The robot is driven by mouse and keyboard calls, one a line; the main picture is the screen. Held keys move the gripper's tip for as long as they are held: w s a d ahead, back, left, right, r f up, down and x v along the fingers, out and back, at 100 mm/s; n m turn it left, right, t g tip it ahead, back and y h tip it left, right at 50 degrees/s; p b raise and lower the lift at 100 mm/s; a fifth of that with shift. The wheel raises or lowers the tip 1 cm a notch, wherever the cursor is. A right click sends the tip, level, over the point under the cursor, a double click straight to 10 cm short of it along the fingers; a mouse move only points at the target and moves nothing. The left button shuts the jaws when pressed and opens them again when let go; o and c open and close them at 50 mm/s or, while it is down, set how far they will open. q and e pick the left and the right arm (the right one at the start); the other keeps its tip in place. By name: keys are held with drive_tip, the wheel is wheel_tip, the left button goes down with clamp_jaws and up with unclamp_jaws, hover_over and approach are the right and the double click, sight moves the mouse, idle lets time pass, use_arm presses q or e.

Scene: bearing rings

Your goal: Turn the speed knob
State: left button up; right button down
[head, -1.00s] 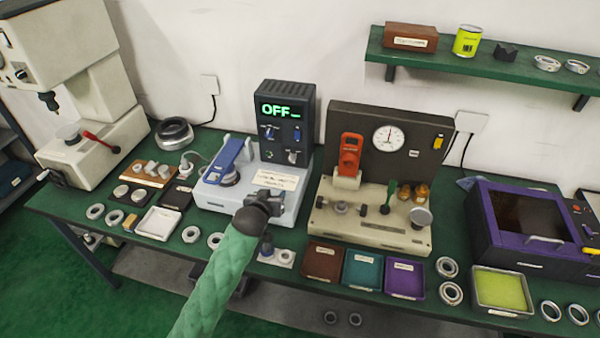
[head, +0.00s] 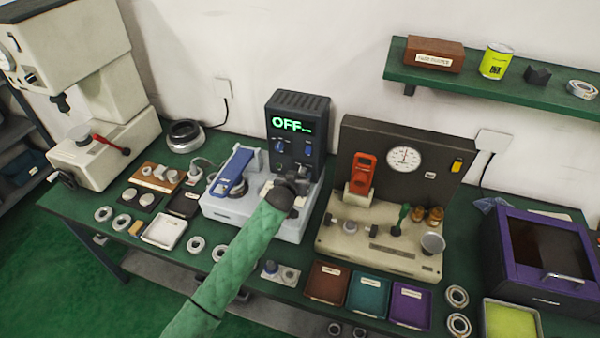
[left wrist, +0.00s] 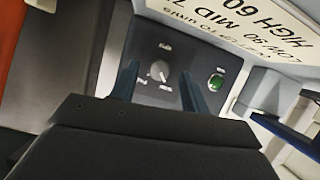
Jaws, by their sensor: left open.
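The speed knob (left wrist: 158,71) is a small round light-grey dial on a dark panel, seen in the left wrist view. A green button (left wrist: 217,82) sits beside it. My left gripper (left wrist: 160,88) is open, with one finger on each side of the knob and gaps between. In the head view my left gripper (head: 290,183) is at the lower front of the dark control box (head: 298,102) and hides the knob. The box's display (head: 292,125) reads OFF in green. My right gripper is not in view.
The box stands on a pale machine base (head: 250,226) with a blue lever (head: 232,172). A printed label card (left wrist: 255,35) is close to my gripper. A beige gauge fixture (head: 375,245) stands to the right. Small trays (head: 327,283) and several rings line the front edge.

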use_arm(q)
drive_tip(key=shift+w+d, duration=0.15)
drive_tip(key=shift+w, duration=0.05)
drive_tip(key=shift+w+f, duration=0.15)
drive_tip(key=shift+f, duration=0.05)
drive_tip(key=shift+r, duration=0.1)
drive_tip(key=c, duration=1)
